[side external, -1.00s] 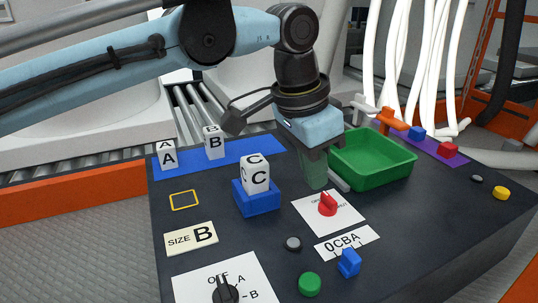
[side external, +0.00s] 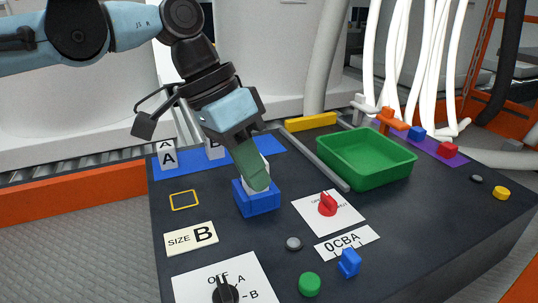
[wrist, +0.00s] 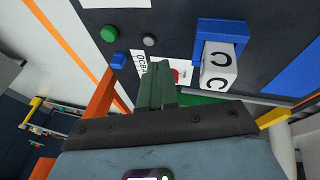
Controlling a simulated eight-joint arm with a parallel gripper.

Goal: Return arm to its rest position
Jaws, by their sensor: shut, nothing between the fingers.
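My gripper (side external: 260,181) is shut and empty, its green fingers together and tilted. In the side view it is in front of the white block C, which is mostly hidden behind it on the blue stand (side external: 258,203). My gripper also shows in the wrist view (wrist: 161,70), fingers closed, with block C (wrist: 218,68) apart from them to the right, in the blue stand (wrist: 232,34).
Block A (side external: 167,157) and block B (side external: 214,150) stand on a blue mat (side external: 187,162). An empty green bin (side external: 366,160) sits to the right behind a grey rail (side external: 318,160). A red knob (side external: 328,204), a black dial (side external: 225,291) and buttons are in front.

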